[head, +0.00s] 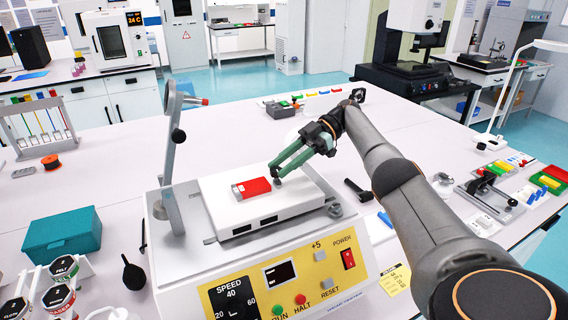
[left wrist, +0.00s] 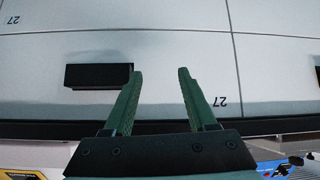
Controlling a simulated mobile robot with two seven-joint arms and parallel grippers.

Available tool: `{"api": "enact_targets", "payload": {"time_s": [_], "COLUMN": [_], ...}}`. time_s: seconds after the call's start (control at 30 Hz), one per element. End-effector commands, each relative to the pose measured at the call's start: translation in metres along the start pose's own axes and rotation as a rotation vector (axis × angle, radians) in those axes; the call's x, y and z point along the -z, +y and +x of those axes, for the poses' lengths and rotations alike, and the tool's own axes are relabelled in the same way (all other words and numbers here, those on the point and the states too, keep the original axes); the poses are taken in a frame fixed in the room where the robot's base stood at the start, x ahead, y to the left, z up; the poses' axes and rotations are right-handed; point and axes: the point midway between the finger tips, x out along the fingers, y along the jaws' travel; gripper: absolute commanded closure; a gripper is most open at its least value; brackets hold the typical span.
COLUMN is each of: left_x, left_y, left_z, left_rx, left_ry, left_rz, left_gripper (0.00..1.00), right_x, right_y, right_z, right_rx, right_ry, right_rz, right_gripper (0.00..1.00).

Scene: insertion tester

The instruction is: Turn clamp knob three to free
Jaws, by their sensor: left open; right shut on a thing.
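The tester (head: 170,255) stands on the bench with a white platform (head: 225,215) on top. A red block (head: 251,188) lies on the platform. Small grey clamp knobs sit at the platform's edge, one at the front left (head: 208,241) and one at the front right (head: 335,210). My right gripper (head: 277,173) reaches in from the right, its green fingers shut at the platform's back right, beside the red block. A small grey knob there is mostly hidden by the fingertips; its number is not readable. My left gripper (left wrist: 160,72) is open and empty, in front of pale drawer fronts.
A grey upright arm (head: 171,140) rises at the tester's left. A teal box (head: 62,235) and labelled bottles (head: 62,290) stand left of it. A black handle (head: 358,190) lies to the right. In the left wrist view a dark drawer handle (left wrist: 98,76) is near the fingers.

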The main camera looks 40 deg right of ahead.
Motion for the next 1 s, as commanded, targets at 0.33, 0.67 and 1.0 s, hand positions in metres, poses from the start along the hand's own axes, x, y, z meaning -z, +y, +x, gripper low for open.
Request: {"api": "enact_targets", "payload": {"time_s": [0.33,0.67,1.0], "left_x": [-0.0001,0.0001,0.0011], "left_y": [-0.0001,0.0,-0.0001], "left_z": [0.0003,0.0002,-0.0007], "left_rx": [0.0,0.0,0.0], "left_ry": [0.0,0.0,0.0], "left_rz": [0.0,0.0,0.0], "left_gripper": [0.43,0.43,0.43], "right_x": [-0.0034,-0.0014,0.0025], "right_y": [-0.001,-0.0003,0.0022], "right_z": [0.0017,0.0006,0.0031], "right_rx": [0.006,0.001,0.0], "right_ry": [-0.006,-0.002,-0.001], "right_rz": [0.007,0.003,0.001], "right_gripper": [0.55,0.34,0.34]}}
